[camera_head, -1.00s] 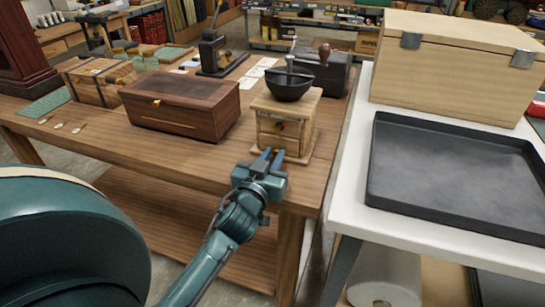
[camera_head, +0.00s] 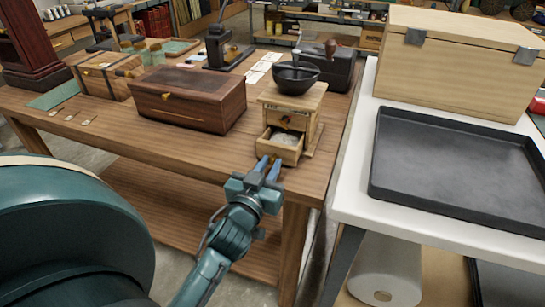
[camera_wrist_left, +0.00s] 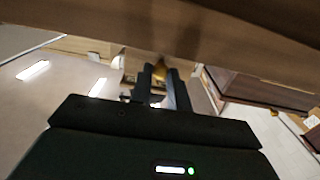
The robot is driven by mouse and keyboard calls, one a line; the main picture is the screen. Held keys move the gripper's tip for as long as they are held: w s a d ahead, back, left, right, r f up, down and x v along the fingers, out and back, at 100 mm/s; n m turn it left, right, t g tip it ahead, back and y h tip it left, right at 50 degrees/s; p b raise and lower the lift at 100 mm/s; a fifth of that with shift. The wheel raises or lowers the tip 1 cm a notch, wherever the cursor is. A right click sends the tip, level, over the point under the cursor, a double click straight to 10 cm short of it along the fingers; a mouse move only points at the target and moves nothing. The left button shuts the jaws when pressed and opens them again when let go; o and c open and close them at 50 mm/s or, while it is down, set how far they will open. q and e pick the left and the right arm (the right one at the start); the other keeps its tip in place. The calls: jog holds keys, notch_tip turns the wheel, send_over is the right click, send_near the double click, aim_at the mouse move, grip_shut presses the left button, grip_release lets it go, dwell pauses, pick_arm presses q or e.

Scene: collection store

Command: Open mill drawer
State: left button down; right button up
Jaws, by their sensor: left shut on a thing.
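The wooden mill (camera_head: 292,105) stands near the front right corner of the brown table, with a dark bowl (camera_head: 296,78) on top. Its lower drawer (camera_head: 279,150) is pulled out toward me, and pale contents show inside. My left gripper (camera_head: 268,169) is at the drawer's front, its two fingers shut on the small knob. In the left wrist view the fingers (camera_wrist_left: 164,88) close around the brass-coloured knob (camera_wrist_left: 160,68). The knob is mostly hidden by the fingers in the head view. My right gripper is not in view.
A dark wooden box (camera_head: 189,98) stands left of the mill. A strapped wooden case (camera_head: 103,78) is further left. A white table (camera_head: 352,190) on the right holds a black tray (camera_head: 455,165) and a large pale box (camera_head: 455,60). The table front before the mill is clear.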

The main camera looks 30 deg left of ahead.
pick_arm(q)
jog(key=shift+w, duration=0.15)
jog(key=c, duration=1.4)
grip_release()
jog(key=shift+o, duration=0.2)
